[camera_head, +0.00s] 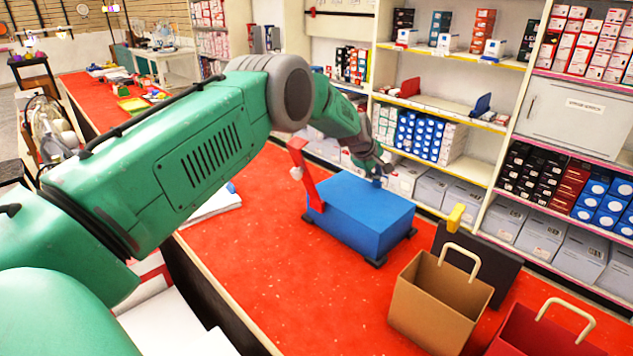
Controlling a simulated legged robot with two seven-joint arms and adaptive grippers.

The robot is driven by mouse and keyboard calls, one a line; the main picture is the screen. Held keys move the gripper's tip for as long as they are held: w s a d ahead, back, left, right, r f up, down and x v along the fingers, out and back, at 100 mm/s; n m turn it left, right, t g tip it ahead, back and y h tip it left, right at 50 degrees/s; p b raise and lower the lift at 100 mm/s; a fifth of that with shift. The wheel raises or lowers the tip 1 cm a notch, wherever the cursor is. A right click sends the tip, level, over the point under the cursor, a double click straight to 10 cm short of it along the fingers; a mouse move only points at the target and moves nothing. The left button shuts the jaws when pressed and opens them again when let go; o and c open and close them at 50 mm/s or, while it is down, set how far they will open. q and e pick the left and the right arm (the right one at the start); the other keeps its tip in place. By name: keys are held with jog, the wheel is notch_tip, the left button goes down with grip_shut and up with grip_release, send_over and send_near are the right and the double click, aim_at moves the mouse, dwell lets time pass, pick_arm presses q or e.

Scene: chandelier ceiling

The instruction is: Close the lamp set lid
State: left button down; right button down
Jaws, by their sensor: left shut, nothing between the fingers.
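A blue box (362,213), which looks like the lamp set, sits on the red counter (270,262) on small dark feet. A red upright piece (310,182) with a white knob stands at its left end; I cannot tell whether this is part of the lid. The top of the box appears as a flat blue face. My left arm reaches across from the left, and its gripper (378,174) is shut and empty at the far edge of the box top. Whether its fingertips touch the box is unclear. My right gripper is not in view.
A brown paper bag (438,305) and a red bag (540,335) stand at the front right, with a dark panel (480,255) behind the brown one. Shelves of boxes line the back. The counter in front of the blue box is clear.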

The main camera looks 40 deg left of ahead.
pick_arm(q)
jog(key=shift+d+f, duration=0.3)
jog(key=shift+d, duration=0.35)
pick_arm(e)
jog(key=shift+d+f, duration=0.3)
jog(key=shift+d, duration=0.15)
pick_arm(q)
jog(key=shift+a, duration=0.2)
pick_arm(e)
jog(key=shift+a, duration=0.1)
